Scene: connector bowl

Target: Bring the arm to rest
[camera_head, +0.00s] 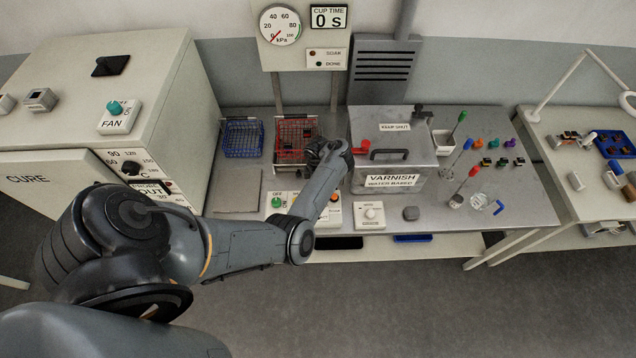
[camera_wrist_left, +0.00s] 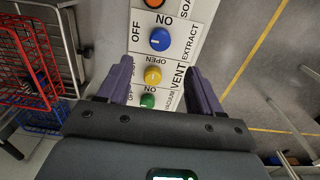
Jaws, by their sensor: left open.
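My left arm (camera_head: 265,250) reaches in from the left over the bench, its wrist (camera_head: 328,158) above the control panel between the red basket and the varnish tank. My left gripper (camera_wrist_left: 160,72) is open, with two purple fingers apart and nothing held between them. It points at the control panel (camera_wrist_left: 178,40). A blue knob (camera_wrist_left: 160,39), a yellow knob (camera_wrist_left: 152,76) and a green knob (camera_wrist_left: 147,100) show between or just beyond the fingers. I cannot tell whether the fingers touch the panel. The fingers are not discernible in the head view. My right gripper is in neither view.
A red wire basket (camera_head: 296,133) and a blue wire basket (camera_head: 242,138) stand left of the wrist. The varnish tank (camera_head: 393,160) is close to its right. The cure oven (camera_head: 110,110) stands at left. Small connectors and tools lie on the right side. The floor in front is clear.

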